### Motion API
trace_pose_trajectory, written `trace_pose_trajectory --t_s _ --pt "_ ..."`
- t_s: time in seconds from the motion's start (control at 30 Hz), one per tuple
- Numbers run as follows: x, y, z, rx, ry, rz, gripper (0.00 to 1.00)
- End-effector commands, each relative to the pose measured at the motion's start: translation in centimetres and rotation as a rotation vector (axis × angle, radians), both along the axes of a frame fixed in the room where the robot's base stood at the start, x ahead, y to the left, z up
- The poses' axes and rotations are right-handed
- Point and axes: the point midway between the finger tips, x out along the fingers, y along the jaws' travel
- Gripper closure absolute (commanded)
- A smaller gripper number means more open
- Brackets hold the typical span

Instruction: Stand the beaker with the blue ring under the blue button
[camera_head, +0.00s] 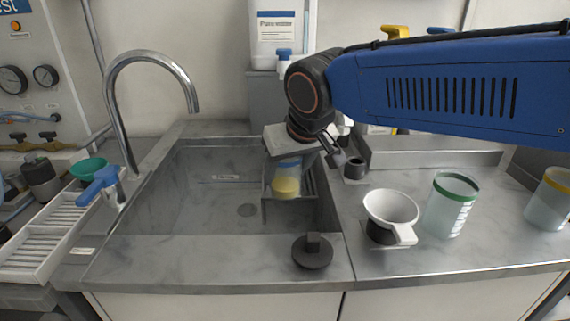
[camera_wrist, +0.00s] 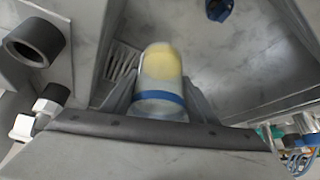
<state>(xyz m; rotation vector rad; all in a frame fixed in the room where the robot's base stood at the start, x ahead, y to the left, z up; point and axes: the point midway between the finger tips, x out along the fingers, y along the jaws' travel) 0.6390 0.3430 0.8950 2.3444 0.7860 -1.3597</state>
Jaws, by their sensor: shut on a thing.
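The beaker with the blue ring (camera_head: 286,182) is clear, with yellow content in its lower part. My gripper (camera_head: 288,157) is shut on it near the ring, over the right part of the sink. In the wrist view the beaker (camera_wrist: 160,84) sits between the two fingers, ring nearest the palm. It looks about upright; I cannot tell whether its base touches the rack (camera_head: 311,183) below. A blue part (camera_head: 440,30) and a yellow part (camera_head: 395,31) show behind my arm at the back right; I cannot tell whether the blue part is the button.
The sink (camera_head: 200,195) has a tall tap (camera_head: 120,110) on its left. On the right counter stand a white funnel (camera_head: 391,207), a green-ringed beaker (camera_head: 452,208) and a yellow-ringed beaker (camera_head: 549,203). A dark stopper (camera_head: 312,253) lies on the front edge.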

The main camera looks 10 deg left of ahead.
Motion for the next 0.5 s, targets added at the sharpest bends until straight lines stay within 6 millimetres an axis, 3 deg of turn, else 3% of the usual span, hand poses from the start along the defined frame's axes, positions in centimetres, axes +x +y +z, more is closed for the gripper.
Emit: trace_pose_trajectory --t_s 0.5 --pt "10.8 2.8 0.0 0.001 -0.001 -0.002 0.74"
